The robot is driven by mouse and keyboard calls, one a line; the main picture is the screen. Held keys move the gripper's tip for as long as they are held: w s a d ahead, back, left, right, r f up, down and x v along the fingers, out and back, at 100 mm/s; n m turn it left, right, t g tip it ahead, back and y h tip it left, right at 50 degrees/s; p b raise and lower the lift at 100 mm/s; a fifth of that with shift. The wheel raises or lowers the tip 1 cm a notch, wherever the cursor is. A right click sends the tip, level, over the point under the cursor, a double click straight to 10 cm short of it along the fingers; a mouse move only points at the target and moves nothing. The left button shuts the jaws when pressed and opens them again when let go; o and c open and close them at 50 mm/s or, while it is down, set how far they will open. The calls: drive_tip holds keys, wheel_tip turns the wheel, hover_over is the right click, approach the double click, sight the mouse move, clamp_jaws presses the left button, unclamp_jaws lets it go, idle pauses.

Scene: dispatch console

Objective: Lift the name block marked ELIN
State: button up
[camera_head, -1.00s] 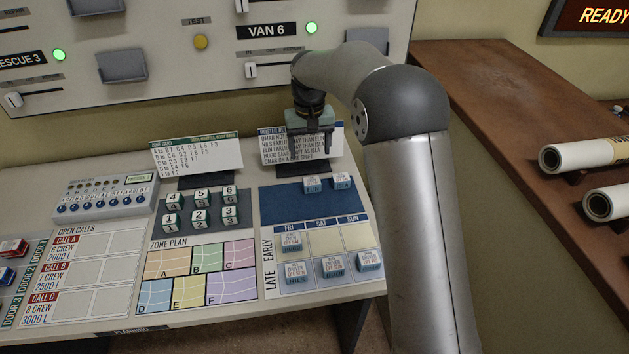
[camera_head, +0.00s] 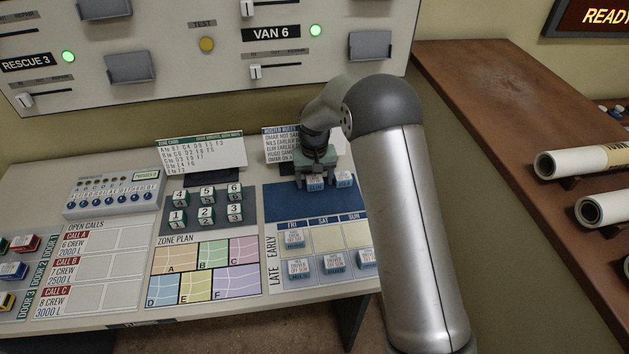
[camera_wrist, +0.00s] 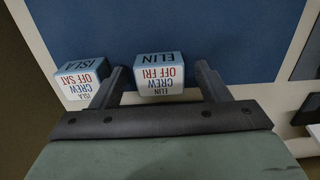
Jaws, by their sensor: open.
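The ELIN name block (camera_wrist: 160,75) shows in the wrist view on the blue strip (camera_wrist: 225,35), with "ELIN" on its top and "CREW OFF FRI" on the side facing me. My gripper (camera_wrist: 160,88) is open, with one finger on each side of the block and the fingertips at about its level. I cannot tell whether either finger touches it. In the head view, my gripper (camera_head: 315,178) is over the blue strip at the back of the roster board, and the ELIN block (camera_head: 315,183) shows small beneath it.
The ISLA block (camera_wrist: 83,80) stands close outside the left finger in the wrist view. It also shows in the head view (camera_head: 344,180), right of my gripper. The roster rules card (camera_head: 285,145) stands just behind. Several other name blocks sit on the roster grid (camera_head: 328,238).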

drive_tip(key=c, duration=1.1)
drive_tip(key=shift+o, duration=0.2)
drive_tip(key=shift+r, duration=0.15)
